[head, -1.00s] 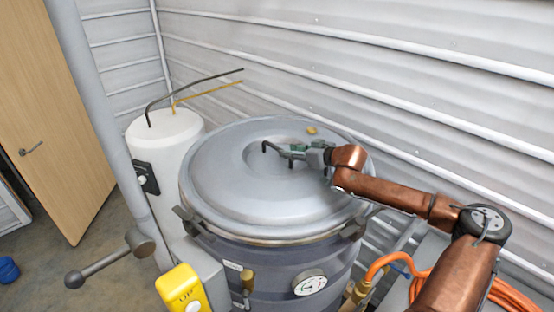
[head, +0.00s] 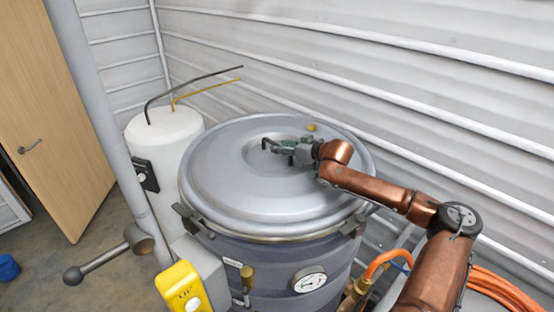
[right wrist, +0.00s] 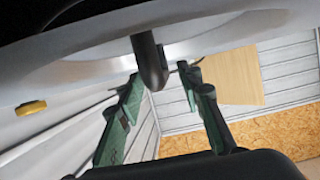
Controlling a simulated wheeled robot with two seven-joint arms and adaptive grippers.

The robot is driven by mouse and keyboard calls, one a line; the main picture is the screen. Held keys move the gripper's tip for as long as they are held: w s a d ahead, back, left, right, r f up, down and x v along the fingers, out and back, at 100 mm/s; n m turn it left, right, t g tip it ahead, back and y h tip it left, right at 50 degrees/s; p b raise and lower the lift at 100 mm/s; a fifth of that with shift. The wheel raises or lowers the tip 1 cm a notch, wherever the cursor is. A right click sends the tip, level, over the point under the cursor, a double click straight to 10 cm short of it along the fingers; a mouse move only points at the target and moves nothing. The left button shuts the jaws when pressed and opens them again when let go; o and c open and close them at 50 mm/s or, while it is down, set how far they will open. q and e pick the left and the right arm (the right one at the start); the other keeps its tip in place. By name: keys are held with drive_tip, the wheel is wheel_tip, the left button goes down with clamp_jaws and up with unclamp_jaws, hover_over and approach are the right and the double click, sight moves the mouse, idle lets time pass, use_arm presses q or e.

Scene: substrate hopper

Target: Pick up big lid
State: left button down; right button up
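The big lid (head: 235,190) is a wide grey round disc lying on top of the drum (head: 262,264). A dark handle stands in its recessed middle; it shows in the right wrist view (right wrist: 150,62). My right gripper (head: 276,148) reaches in from the right, just over the lid's middle, at the handle. In the right wrist view its two green fingers are apart, with the handle's end showing between their tips. I cannot tell whether either finger touches the handle. My left gripper is not in view.
A white tank (head: 165,145) with thin pipes stands left of the drum. A grey lever (head: 110,258) and a yellow control box (head: 182,287) are at the front left. Clamps and a gauge (head: 309,279) are on the drum's side. The corrugated wall (head: 400,80) is close behind.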

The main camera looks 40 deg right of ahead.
drive_tip(key=shift+x, duration=1.5)
drive_tip(key=shift+a, duration=0.1)
drive_tip(key=shift+c, duration=0.5)
clamp_jaws()
drive_tip(key=shift+w+r, duration=0.1)
drive_tip(key=shift+r, duration=0.3)
